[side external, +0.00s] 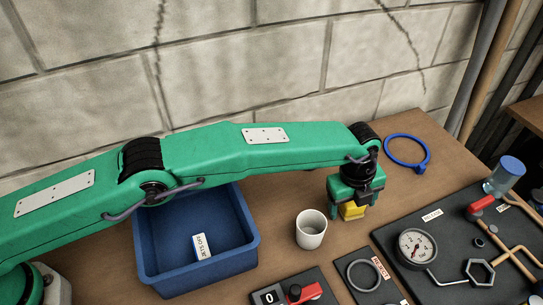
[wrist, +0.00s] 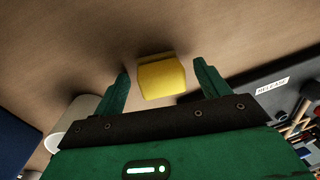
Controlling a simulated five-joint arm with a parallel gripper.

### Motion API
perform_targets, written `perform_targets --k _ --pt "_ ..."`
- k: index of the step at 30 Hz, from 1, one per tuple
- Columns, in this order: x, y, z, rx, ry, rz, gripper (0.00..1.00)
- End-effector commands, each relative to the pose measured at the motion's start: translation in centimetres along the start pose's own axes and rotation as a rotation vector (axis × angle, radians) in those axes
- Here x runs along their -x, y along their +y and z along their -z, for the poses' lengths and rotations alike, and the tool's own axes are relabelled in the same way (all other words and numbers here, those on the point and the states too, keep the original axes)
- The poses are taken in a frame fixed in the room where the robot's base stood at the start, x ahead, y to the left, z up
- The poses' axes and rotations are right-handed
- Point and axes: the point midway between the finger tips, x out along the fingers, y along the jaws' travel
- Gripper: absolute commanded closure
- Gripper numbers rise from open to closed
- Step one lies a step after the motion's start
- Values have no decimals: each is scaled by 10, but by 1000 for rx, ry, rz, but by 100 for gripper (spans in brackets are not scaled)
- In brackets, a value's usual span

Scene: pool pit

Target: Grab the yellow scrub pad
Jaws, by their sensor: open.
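The yellow scrub pad (side external: 351,211) is on the wooden table, below and partly hidden by my gripper (side external: 350,208) in the side view. In the wrist view, the yellow scrub pad (wrist: 162,77) shows as a block between the two green fingers of my gripper (wrist: 160,82). The fingers are open, with a gap on each side of the pad. The pad lies near the fingertip level in that view. I cannot tell the exact height of the fingertips over the table.
A white cup (side external: 311,229) stands left of my gripper, also in the wrist view (wrist: 72,120). A blue bin (side external: 252,243) with a labelled block (side external: 203,246) is farther left. A dark panel (side external: 403,271) with a gauge (side external: 416,247) is on the right. A blue ring (side external: 421,167) lies behind.

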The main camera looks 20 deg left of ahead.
Motion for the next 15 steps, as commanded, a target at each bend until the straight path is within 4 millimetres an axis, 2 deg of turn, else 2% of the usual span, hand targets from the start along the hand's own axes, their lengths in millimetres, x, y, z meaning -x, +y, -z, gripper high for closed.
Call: perform_targets --k 12,13,15 --pt "0 0 0 0 0 1 25" --pt "0 0 0 0 0 1 27" --pt "0 0 0 0 0 1 41"
